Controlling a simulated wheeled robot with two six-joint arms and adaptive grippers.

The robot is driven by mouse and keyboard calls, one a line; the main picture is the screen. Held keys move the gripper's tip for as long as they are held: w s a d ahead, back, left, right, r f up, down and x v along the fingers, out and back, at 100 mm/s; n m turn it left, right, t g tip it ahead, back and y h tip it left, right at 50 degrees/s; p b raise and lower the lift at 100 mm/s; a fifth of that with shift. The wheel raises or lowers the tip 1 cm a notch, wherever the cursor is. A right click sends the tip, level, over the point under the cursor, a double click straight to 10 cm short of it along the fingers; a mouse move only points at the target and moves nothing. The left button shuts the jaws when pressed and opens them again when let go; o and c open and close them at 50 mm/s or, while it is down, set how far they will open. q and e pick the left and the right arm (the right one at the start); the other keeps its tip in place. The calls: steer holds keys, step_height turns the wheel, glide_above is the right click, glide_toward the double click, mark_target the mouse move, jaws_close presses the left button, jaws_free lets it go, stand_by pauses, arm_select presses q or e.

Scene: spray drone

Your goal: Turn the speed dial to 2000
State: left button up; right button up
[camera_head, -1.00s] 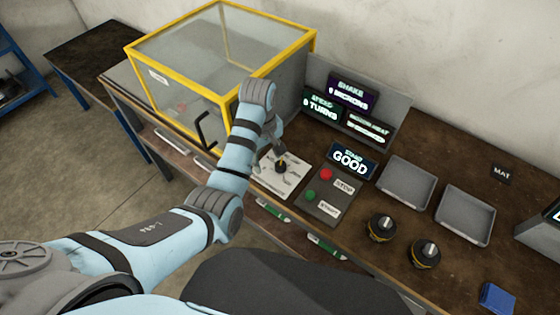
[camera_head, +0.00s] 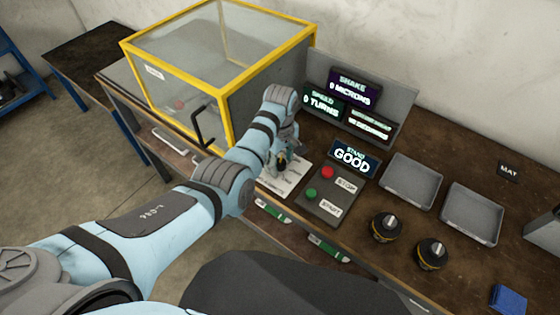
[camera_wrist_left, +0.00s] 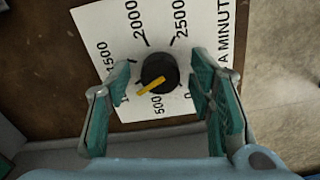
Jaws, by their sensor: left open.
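The speed dial (camera_wrist_left: 158,70) is a black round knob with a yellow pointer on a white printed card (camera_wrist_left: 120,30). The pointer aims down-left in the left wrist view, between the 500 mark and a partly hidden mark beginning with 1. The 2000 mark (camera_wrist_left: 147,18) is above the knob. My left gripper (camera_wrist_left: 162,86) is open, its green-padded fingers on either side of the knob; I cannot tell whether they touch it. In the head view my left gripper (camera_head: 284,150) is over the card. The speed display (camera_head: 321,104) reads 0 turns. My right gripper is out of view.
A yellow-framed clear enclosure (camera_head: 222,95) stands left of the dial. The button panel (camera_head: 325,203) with red and green buttons is just right of the card, below a stand display reading GOOD (camera_head: 353,158). Two grey trays (camera_head: 411,181) and two black motors (camera_head: 386,227) are further right.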

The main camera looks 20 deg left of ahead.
arm_select(q)
steer(key=shift+c, duration=0.5)
steer(key=shift+r, duration=0.1)
jaws_close()
steer(key=c, duration=1.1)
jaws_free()
